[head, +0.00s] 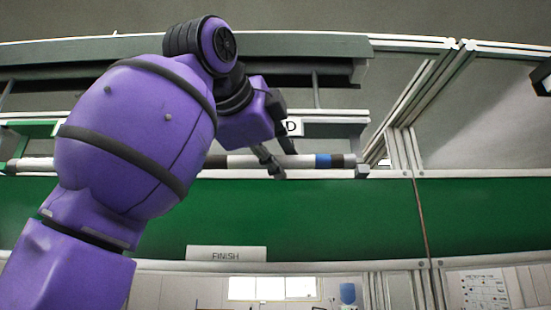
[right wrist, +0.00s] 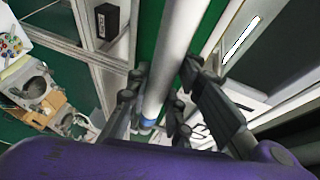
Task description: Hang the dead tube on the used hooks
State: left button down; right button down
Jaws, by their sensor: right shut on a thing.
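The tube (head: 250,161) is long and white, with dark bands and a blue band. It lies level in front of the green panel's upper edge in the head view. My right gripper (head: 272,160) is shut on it near the middle. In the right wrist view the tube (right wrist: 177,55) runs between the fingers of the gripper (right wrist: 155,100). A grey hook (head: 362,171) is at the tube's right end; I cannot tell whether the tube rests in it. A white label (head: 293,127) above shows only a "D", the rest hidden by my arm. My left gripper is not in view.
A green panel (head: 310,215) spans below the tube, with a FINISH sign (head: 226,254) at its lower edge. A grey lamp housing (head: 320,50) runs overhead. Aluminium posts (head: 403,150) stand to the right. A black box (right wrist: 107,20) shows in the right wrist view.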

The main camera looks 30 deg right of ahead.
jog(key=shift+f, duration=0.5)
dwell(0.7)
jog(key=c, duration=1.5)
grip_release()
jog(key=shift+a, duration=0.1)
jog(key=v, duration=0.7)
jog(key=shift+s+a, duration=0.1)
jog(key=shift+s, duration=0.05)
